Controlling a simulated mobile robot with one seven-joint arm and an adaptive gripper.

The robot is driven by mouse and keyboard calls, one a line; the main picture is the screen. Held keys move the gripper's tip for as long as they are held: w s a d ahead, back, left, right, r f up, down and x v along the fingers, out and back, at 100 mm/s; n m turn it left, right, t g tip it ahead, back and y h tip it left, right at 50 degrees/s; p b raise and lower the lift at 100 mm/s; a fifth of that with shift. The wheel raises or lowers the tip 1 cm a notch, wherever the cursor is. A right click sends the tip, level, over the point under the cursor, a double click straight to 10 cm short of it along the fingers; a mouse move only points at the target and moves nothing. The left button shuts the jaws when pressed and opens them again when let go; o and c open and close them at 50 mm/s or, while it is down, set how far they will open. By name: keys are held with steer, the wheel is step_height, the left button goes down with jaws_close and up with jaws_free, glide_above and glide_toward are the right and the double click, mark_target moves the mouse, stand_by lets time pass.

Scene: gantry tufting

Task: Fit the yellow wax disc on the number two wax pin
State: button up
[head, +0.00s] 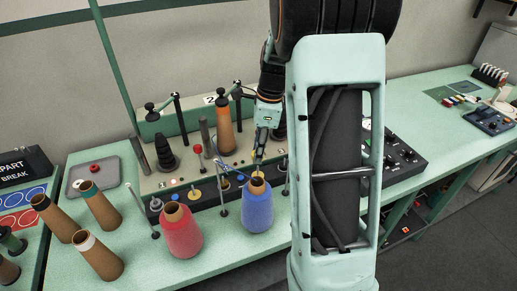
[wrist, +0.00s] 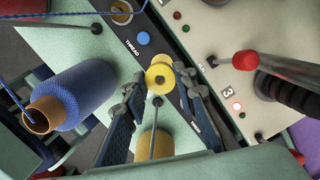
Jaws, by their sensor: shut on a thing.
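The yellow wax disc (wrist: 172,75), a small flanged spool shape, sits between my fingertips in the wrist view. My gripper (wrist: 163,84) is shut on it. In the head view my gripper (head: 260,158) is low at the panel's front edge, just behind the blue cone (head: 257,208). I cannot tell which pin is number two. Another yellow ring (head: 195,194) sits on the panel front to the left. A yellow cylindrical thing (wrist: 155,144) is partly hidden at the wrist view's bottom.
A red cone (head: 181,232) stands left of the blue one, with several brown cones farther left. Red-knobbed levers (wrist: 245,60) and dark posts rise from the panel. Blue thread crosses near my gripper.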

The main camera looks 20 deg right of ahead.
steer(key=shift+f+b, duration=2)
steer(key=shift+f, duration=1)
steer(key=shift+f+b, duration=0.55)
steer(key=shift+f, duration=0.25)
steer(key=o, duration=0.9)
